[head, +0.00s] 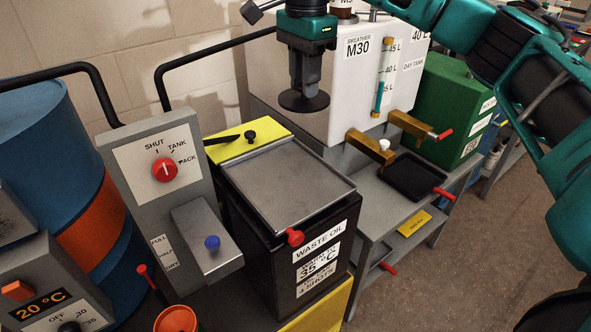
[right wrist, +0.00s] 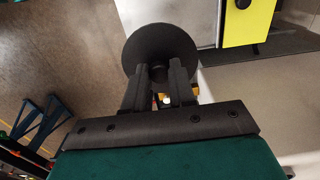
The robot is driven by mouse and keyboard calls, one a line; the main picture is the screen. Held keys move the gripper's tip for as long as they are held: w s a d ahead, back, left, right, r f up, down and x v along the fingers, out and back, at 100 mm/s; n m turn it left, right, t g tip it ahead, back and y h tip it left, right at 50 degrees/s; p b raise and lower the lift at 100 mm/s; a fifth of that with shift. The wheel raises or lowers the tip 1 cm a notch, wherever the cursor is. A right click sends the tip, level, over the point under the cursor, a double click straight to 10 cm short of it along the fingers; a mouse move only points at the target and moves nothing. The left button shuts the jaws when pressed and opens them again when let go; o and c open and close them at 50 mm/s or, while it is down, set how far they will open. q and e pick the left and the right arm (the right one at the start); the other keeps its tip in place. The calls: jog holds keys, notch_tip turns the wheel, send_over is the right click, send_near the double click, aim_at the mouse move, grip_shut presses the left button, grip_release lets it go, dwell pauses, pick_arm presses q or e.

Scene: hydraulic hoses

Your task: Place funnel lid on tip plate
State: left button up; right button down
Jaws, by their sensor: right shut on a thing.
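The funnel lid is a round black disc (head: 304,101) hanging flat below my right gripper (head: 305,84). The fingers are shut on the stub at its middle. In the right wrist view the disc (right wrist: 160,45) is beyond the two fingers. The lid is in the air above the back right of the waste oil box (head: 318,245), in front of the white day tank. That box has a grey plate (head: 287,184) on top with a red knob in front, and a yellow plate (head: 252,143) behind it. I cannot tell which is the tip plate. My left gripper is not in view.
The white day tank (head: 350,75) stands close behind the lid, with brass taps (head: 370,146) and a black drip tray (head: 412,178) to the right. The grey selector post (head: 163,175) stands left of the box. A black lever (head: 222,139) lies over the yellow plate. The grey plate is clear.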

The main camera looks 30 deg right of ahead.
notch_tip(320, 180, down, 14)
jog(key=shift+f+b, duration=0.1)
jog(key=shift+b, duration=0.6)
jog(key=shift+f, duration=0.45)
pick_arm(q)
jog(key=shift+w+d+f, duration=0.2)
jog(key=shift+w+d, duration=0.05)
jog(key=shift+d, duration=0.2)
pick_arm(e)
jog(key=shift+f, duration=1.95)
jog(key=shift+f+b, duration=0.2)
jog(key=shift+b, duration=0.15)
jog(key=c, duration=0.9)
grip_release()
jog(key=shift+c, duration=0.2)
jog(key=shift+r, duration=0.1)
